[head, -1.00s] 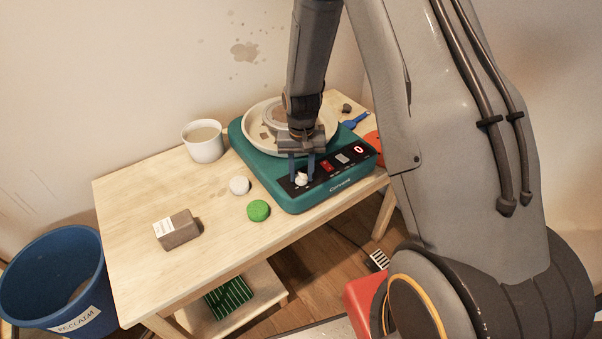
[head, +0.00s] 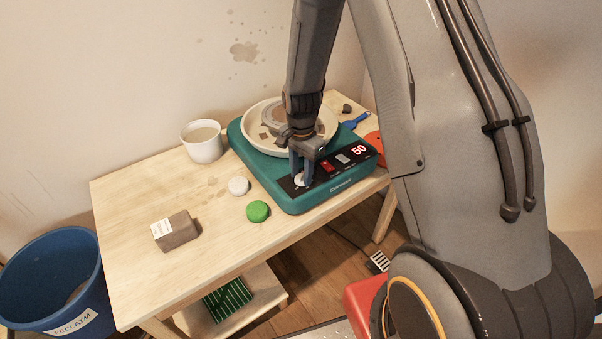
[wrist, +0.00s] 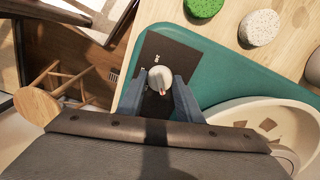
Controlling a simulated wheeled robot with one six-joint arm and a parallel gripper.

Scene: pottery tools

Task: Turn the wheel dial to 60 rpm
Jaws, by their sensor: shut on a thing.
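The teal pottery wheel (head: 285,196) stands on the wooden table, with a dark control panel along its front. Its red display (head: 359,150) reads 50. The white dial (head: 299,180) is at the panel's left end; in the wrist view the dial (wrist: 160,78) shows a small red mark at its lower edge. My gripper (head: 301,172) points down over the dial and is shut on it. In the wrist view its two blue-grey fingers (wrist: 159,92) sit on either side of the dial. The dial's scale is mostly hidden by the fingers.
The wheel's cream splash pan (head: 254,119) is just behind my gripper. A white cup (head: 203,141), a white sponge (head: 238,186), a green sponge (head: 257,211) and a clay block (head: 176,231) are to the left.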

